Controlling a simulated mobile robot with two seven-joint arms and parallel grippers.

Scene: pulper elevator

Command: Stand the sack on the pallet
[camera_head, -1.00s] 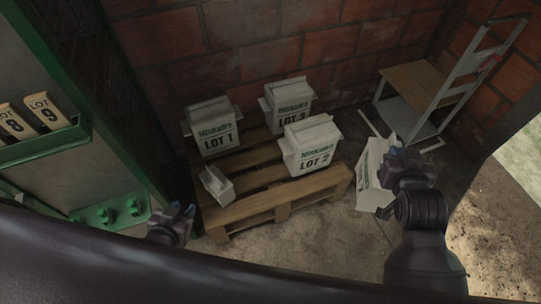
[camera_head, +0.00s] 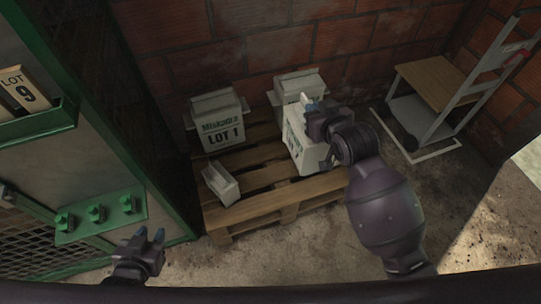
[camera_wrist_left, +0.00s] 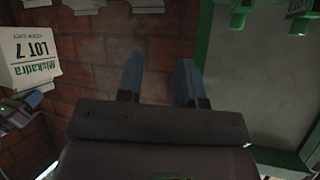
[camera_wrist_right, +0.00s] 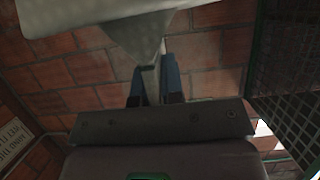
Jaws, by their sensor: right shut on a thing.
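My right gripper (camera_head: 316,106) is shut on the top of a white sack (camera_head: 309,154), over the right part of the wooden pallet (camera_head: 290,192). The sack's printed side faces left in the head view. The left wrist view shows a sack marked LOT 7 (camera_wrist_left: 30,50) beside a gripper. In the right wrist view the sack's pale top (camera_wrist_right: 148,45) is between the fingers. I cannot tell whether its base touches the pallet. The LOT 1 sack (camera_head: 221,122) stands at the pallet's back left. My left gripper (camera_head: 149,238) is open and empty, left of the pallet.
Another sack (camera_head: 300,84) stands behind the held one. A green-framed cabinet (camera_head: 122,130) borders the left. Brick wall closes the back.

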